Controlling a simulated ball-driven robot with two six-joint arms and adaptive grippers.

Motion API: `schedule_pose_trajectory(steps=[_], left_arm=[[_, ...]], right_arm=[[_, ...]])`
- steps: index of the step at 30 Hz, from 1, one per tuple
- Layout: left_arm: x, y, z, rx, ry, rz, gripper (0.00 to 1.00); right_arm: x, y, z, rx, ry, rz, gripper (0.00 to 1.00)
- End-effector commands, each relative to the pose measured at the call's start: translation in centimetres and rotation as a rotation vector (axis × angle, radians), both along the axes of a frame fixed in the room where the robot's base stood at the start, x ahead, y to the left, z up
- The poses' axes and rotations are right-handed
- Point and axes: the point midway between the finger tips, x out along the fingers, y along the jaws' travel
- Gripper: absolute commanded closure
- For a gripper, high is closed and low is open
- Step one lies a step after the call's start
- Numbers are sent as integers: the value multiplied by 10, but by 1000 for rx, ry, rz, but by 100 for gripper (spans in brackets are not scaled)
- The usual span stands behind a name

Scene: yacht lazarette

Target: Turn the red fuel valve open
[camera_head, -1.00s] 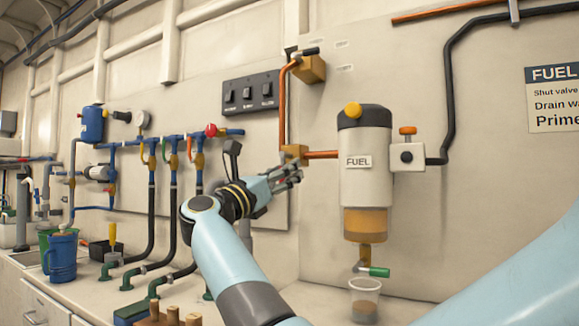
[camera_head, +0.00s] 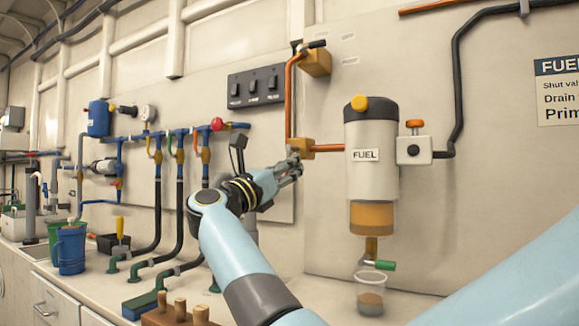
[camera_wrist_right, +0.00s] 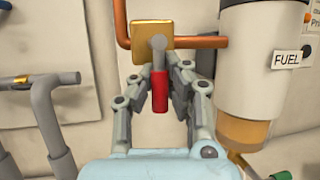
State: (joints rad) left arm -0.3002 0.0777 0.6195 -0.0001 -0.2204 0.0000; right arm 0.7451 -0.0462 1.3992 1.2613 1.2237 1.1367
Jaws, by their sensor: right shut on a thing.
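The red fuel valve's lever (camera_wrist_right: 160,92) hangs straight down from a grey hub in the right wrist view. Behind it is the brass valve body (camera_wrist_right: 140,38), joined to copper pipe; this body also shows in the head view (camera_head: 301,145). My right gripper (camera_wrist_right: 159,78) has its fingers on both sides of the red lever and is shut on it. In the head view my right gripper (camera_head: 294,170) is just below the brass body and hides the lever. My left gripper is not in view.
The fuel filter (camera_head: 371,170) stands close on the right, with a clear cup (camera_head: 371,290) below its green-handled drain (camera_head: 380,265). A black switch panel (camera_head: 255,88) is up left. Blue pipes with several black hoses (camera_head: 180,205) run along the left wall.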

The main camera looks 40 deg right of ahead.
Motion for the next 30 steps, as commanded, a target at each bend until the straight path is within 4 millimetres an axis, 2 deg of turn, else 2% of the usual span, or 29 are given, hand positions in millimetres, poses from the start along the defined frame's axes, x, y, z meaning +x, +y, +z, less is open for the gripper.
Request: schedule_pose_trajectory(steps=[10,24,30], left_arm=[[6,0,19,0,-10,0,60],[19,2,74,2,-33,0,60],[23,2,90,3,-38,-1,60]], right_arm=[[-5,-2,4,-49,120,0,100],[-16,-6,9,-178,435,0,100],[-19,-7,8,-214,522,1,100]])
